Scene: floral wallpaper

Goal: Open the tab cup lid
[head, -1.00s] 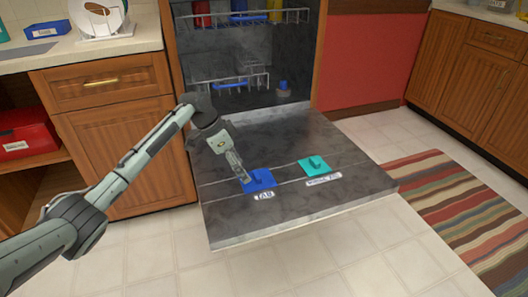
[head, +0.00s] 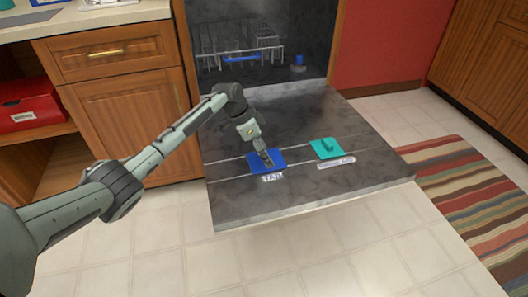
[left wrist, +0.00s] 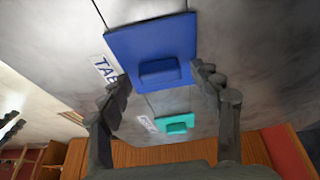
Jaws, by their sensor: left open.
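The blue tab lid (head: 282,159), a flat square with a raised block, lies on the lowered dark door with a white "TAB" label (head: 272,178) in front of it. In the left wrist view the blue lid (left wrist: 128,44) and its raised block (left wrist: 160,70) show close up. My left gripper (head: 267,160) is over the blue lid, its tips at the lid in the head view. In the left wrist view its two fingers (left wrist: 160,80) are spread on either side of the raised block, with nothing held. Whether the fingers touch the lid is unclear.
A teal lid (head: 326,148) with its own label lies to the right on the same door (head: 290,200). Behind is the open cavity with a wire rack (head: 235,55). Wooden cabinets (head: 125,125) stand at left, and a striped rug (head: 460,190) lies at right.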

